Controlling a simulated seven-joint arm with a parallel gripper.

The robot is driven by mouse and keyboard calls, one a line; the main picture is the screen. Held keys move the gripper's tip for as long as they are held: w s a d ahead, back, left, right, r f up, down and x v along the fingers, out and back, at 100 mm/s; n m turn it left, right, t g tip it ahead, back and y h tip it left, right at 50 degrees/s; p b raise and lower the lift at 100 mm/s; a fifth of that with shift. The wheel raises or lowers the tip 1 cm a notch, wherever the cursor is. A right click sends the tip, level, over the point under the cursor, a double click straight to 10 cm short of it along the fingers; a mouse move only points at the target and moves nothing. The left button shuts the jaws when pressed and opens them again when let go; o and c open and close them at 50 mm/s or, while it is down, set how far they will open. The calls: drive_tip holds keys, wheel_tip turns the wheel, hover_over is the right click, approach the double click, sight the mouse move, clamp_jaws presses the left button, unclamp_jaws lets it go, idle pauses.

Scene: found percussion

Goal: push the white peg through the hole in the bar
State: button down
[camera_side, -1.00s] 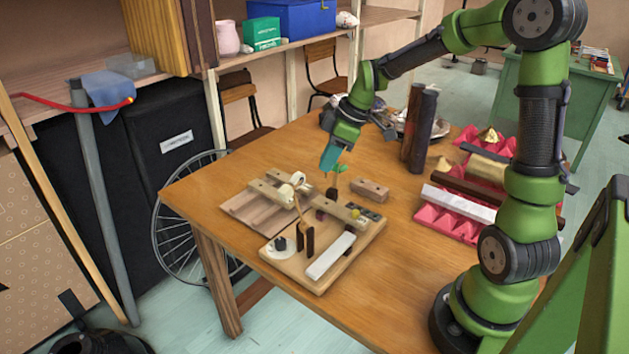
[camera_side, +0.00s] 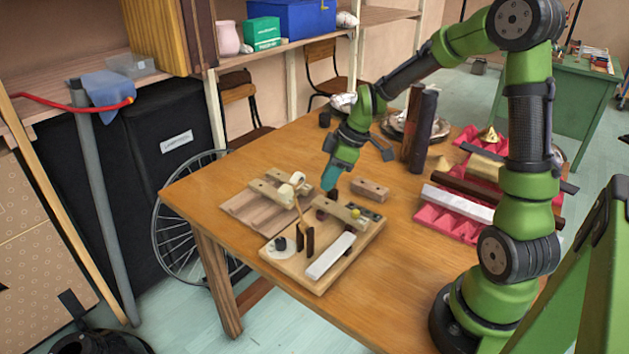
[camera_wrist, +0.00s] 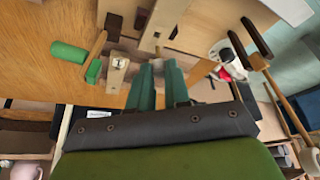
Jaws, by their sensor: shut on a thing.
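My gripper (camera_side: 331,184) is low over the table, just behind the wooden bar (camera_side: 340,211) on the base board. In the wrist view its teal fingers (camera_wrist: 158,66) are close together, with a small tan piece (camera_wrist: 157,47) at their tips; most of it is hidden. A wooden block with a pale round spot (camera_wrist: 118,63) is left of the fingers. In the side view two whitish round pieces (camera_side: 298,179) are at another wooden bar (camera_side: 271,193). I cannot tell which pale piece is the white peg, or whether it is in the hole.
A green cylinder (camera_wrist: 68,56) and green block (camera_wrist: 93,71) lie left of the fingers in the wrist view. A loose wooden block (camera_side: 370,190) is right of my gripper. Dark upright tubes (camera_side: 420,128) and a pink tray (camera_side: 451,220) stand farther right.

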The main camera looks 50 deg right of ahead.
sight(329, 203)
drive_tip(key=shift+f, duration=0.5)
drive_tip(key=shift+f, duration=1.85)
idle(0.7)
drive_tip(key=c, duration=1)
unclamp_jaws()
drive_tip(key=v, duration=1.6)
drive_tip(key=s+a+r+m+t, duration=0.3)
drive_tip(key=s+a+m, duration=0.7)
drive_tip(key=a, duration=0.4)
drive_tip(key=shift+s+a+r+m+t, duration=0.3)
drive_tip(key=shift+s+a+r+m, duration=0.1)
drive_tip(key=shift+s, duration=0.15)
